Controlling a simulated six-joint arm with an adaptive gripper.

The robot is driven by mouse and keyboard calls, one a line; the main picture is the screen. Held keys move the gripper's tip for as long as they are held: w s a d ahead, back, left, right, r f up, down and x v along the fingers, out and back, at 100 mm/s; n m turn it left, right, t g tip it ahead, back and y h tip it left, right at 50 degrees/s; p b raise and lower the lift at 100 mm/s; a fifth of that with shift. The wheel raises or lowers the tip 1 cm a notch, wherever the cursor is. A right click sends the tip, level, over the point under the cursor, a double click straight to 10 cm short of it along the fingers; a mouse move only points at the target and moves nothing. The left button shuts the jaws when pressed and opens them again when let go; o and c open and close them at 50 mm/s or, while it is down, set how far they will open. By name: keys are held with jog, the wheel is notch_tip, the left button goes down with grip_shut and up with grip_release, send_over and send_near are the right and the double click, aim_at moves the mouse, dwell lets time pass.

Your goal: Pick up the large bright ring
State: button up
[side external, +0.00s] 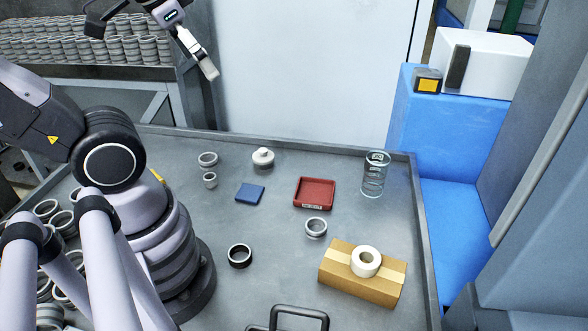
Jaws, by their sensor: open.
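A bright metal ring (316,235) stands on the grey table in the middle, in front of the red tray. A second bright ring (208,166) of similar look stands further back on the left, with a smaller bright ring (210,184) just in front of it. I cannot tell for certain which is the large one. A dark ring (240,264) lies nearer, left of the middle. My gripper (152,50) is high at the top left, above and behind the table's back edge. Its fingers are spread and empty, well apart from all the rings.
A red tray (315,206), a blue block (250,194), a white lidded pot (263,158) and a clear cylinder (374,180) stand on the table (280,280). A cardboard box (340,284) carries a white tape roll (366,272). Several rings crowd the left side beside my base.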

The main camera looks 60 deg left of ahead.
jog(key=w+a+f+m+g+y, duration=0.3)
jog(key=w+a+f+g+y, duration=0.15)
jog(key=a+f, duration=0.35)
jog(key=w+a+f+m+g+y, duration=0.3)
jog(key=a+f+m+g+y, duration=0.15)
jog(key=a+f, duration=0.3)
jog(key=m+t+y, duration=0.3)
jog(key=m+y, duration=0.1)
jog(key=m, duration=0.5)
send_near(205, 158)
jog(key=shift+s+a+f, duration=0.1)
jog(key=shift+a+f, duration=0.2)
jog(key=shift+a, duration=0.4)
jog(key=shift+x, duration=2.95)
jog(key=shift+r, duration=0.1)
jog(key=c, duration=1.3)
